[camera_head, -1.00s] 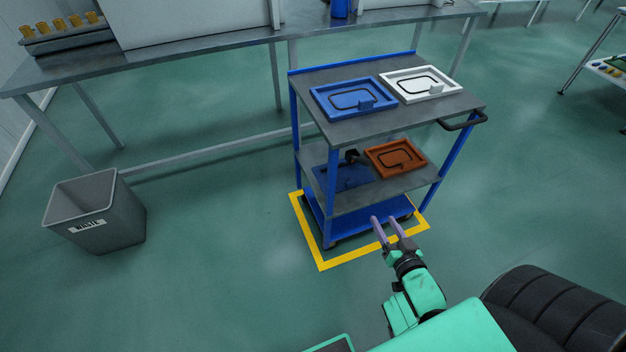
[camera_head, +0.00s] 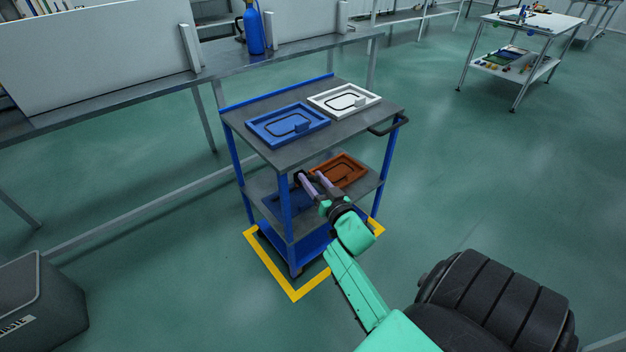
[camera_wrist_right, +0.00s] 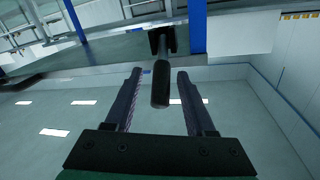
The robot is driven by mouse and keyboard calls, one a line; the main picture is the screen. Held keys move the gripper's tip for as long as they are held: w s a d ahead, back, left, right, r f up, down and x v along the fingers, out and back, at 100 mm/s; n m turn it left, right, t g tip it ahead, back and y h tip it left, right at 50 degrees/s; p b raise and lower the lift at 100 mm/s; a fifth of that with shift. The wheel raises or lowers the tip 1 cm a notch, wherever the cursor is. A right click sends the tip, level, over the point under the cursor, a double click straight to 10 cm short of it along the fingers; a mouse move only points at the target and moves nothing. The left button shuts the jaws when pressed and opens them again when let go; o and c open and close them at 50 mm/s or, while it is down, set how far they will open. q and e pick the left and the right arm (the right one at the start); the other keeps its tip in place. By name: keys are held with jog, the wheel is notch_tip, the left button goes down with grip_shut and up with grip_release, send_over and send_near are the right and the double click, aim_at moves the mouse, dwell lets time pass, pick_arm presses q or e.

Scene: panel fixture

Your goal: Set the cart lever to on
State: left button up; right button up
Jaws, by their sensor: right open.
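The cart (camera_head: 285,156) has a blue frame and grey shelves. The lever (camera_wrist_right: 161,84) is a black handle on a dark square mount, in the right wrist view just below a grey shelf edge. Its free end points toward the camera and lies between my right gripper's (camera_wrist_right: 159,75) two fingers, with a gap on each side. In the head view the right gripper (camera_head: 309,175) is open at the cart's front, by the lower shelf; the lever is mostly hidden there. I cannot read the lever's setting. My left gripper is not in view.
A blue tray (camera_head: 262,131) and a white tray (camera_head: 318,105) lie on the cart's top, an orange tray (camera_head: 351,164) on the lower shelf. A push handle (camera_head: 390,127) sticks out right. A long bench (camera_head: 240,60) stands behind. A grey bin (camera_head: 45,300) is lower left.

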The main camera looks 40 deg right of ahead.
grip_shut()
dwell(1.4)
